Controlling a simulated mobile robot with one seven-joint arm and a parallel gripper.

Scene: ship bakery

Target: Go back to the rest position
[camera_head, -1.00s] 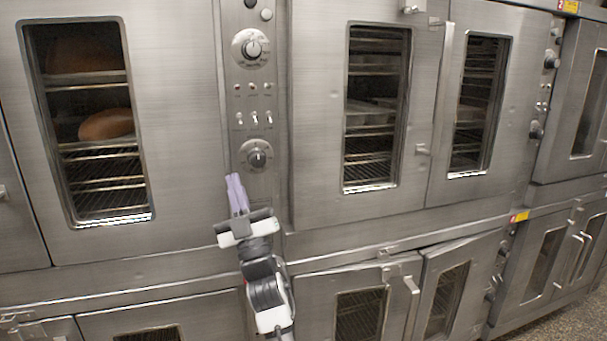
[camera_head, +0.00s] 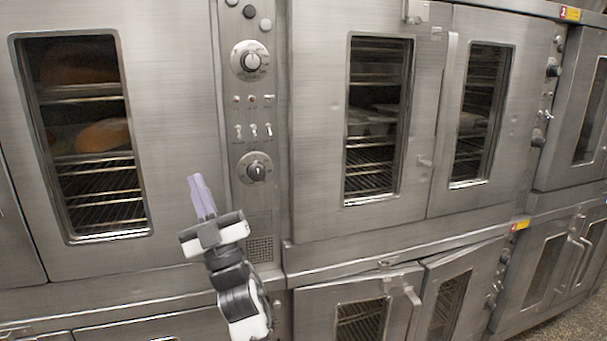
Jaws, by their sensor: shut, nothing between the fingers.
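My gripper (camera_head: 196,180) is at the lower middle left in the head view. Its two light purple fingers are together with nothing between them. They point up and slightly left, in front of the steel oven's left door (camera_head: 172,130) and beside its control panel (camera_head: 254,110). The lower knob (camera_head: 256,170) is to the right of the fingertips, and a clear gap shows between them in the picture. My arm reaches up from the bottom edge.
The left oven window (camera_head: 90,190) shows racks with bread loaves (camera_head: 103,135) inside. Double oven doors (camera_head: 320,120) stand to the right, above lower oven doors (camera_head: 320,300). More ovens are at the far right, with speckled floor (camera_head: 545,322) below.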

